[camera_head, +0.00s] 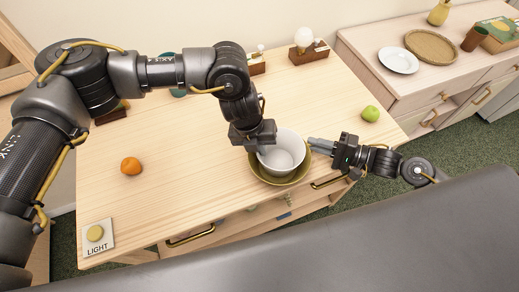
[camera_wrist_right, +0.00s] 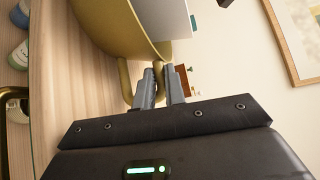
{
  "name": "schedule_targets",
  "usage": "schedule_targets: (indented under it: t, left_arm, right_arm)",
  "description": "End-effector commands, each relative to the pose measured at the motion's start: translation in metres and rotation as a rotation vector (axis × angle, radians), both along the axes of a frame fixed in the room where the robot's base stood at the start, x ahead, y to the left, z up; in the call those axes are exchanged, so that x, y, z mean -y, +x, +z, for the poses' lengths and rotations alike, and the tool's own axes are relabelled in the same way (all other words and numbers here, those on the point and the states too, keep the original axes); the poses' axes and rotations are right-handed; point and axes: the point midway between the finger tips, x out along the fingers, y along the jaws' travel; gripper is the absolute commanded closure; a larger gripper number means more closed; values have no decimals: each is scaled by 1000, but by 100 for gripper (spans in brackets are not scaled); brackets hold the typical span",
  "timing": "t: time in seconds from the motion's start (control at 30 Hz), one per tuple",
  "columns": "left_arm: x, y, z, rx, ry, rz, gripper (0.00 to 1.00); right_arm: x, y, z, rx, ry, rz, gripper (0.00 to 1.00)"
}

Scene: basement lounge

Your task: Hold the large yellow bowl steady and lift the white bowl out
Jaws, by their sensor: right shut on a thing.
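The large yellow bowl (camera_head: 281,180) stands on the wooden table near its front edge. The white bowl (camera_head: 284,152) sits inside it, its rim above the yellow rim. In the right wrist view the yellow bowl (camera_wrist_right: 110,27) and part of the white bowl (camera_wrist_right: 165,17) show from the side. My right gripper (camera_wrist_right: 160,84) is shut on the yellow bowl's loop handle; in the head view it reaches in from the right. My left gripper (camera_head: 262,146) points down at the left rim of the white bowl. Its fingertips are mostly hidden, so its grip is unclear.
An orange (camera_head: 131,166) and a light switch plate (camera_head: 96,235) are at left on the table (camera_head: 190,190). A green apple (camera_head: 370,114) is at right. Wooden caddies, one with a white bulb-shaped item (camera_head: 304,40), stand at the back. The table's middle left is clear.

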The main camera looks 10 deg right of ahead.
Motion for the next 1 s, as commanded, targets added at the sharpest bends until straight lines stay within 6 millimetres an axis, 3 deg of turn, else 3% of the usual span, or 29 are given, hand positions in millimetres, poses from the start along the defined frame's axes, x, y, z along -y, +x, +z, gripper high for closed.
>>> schedule_targets:
  t: [1.0]
  left_arm:
    - [0,0,66,0,-1,0,100]
  right_arm:
    - [0,0,0,-1,-1,0,100]
